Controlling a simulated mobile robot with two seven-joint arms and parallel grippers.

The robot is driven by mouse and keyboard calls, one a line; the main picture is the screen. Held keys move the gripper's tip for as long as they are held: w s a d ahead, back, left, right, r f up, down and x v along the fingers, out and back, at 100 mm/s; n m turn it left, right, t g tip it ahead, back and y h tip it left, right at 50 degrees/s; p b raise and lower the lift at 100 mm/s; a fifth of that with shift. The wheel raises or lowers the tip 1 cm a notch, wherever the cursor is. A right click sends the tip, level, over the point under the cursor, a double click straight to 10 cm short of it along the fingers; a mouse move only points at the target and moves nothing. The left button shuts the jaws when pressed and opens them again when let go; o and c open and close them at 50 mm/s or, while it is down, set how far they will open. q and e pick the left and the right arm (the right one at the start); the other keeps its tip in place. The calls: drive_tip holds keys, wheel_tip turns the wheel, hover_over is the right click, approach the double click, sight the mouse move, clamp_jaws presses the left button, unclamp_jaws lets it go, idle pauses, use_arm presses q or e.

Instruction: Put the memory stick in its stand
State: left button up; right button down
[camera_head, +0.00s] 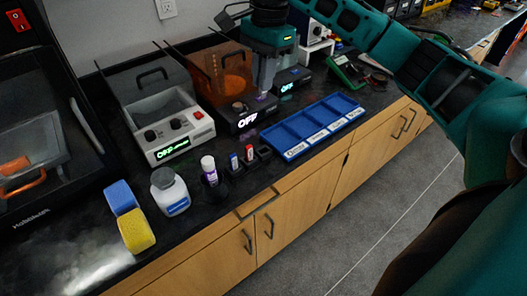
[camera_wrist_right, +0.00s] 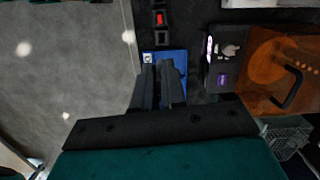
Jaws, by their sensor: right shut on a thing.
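My right gripper (camera_head: 262,94) hangs pointing down above the bench, between the orange-lidded machine and the blue tray. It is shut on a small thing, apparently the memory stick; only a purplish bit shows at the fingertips. In the right wrist view the fingers (camera_wrist_right: 160,75) are close together over the blue tray's end and hide what they hold. A row of small black stands is at the bench front: one with a blue stick (camera_head: 234,161), one with a red stick (camera_head: 249,153), and an empty-looking one (camera_head: 265,152), which also shows in the wrist view (camera_wrist_right: 161,39). My left gripper is out of view.
The blue compartment tray (camera_head: 313,125) lies right of the stands. A glue stick (camera_head: 209,168), white bottle (camera_head: 169,191) and blue-yellow sponges (camera_head: 130,215) stand left. The orange-lidded machine (camera_head: 222,72) and grey-lidded machine (camera_head: 160,105) stand behind. The bench's front edge is close to the stands.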

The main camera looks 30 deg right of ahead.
wheel_tip(320, 180, down, 18)
drive_tip(key=b, duration=0.2)
drive_tip(key=shift+f+b, duration=0.2)
drive_tip(key=shift+b, duration=0.2)
drive_tip(key=c, duration=1.2)
unclamp_jaws()
drive_tip(key=shift+f, duration=0.1)
drive_tip(key=r, duration=0.4)
drive_tip(key=d+r+p, duration=0.1)
drive_tip(key=r, duration=0.3)
drive_tip(key=r+p, duration=0.1)
drive_tip(key=r, duration=0.3)
drive_tip(key=shift+w+d+r, duration=0.1)
drive_tip(key=shift+d+r, duration=0.05)
drive_tip(key=shift+d, duration=0.05)
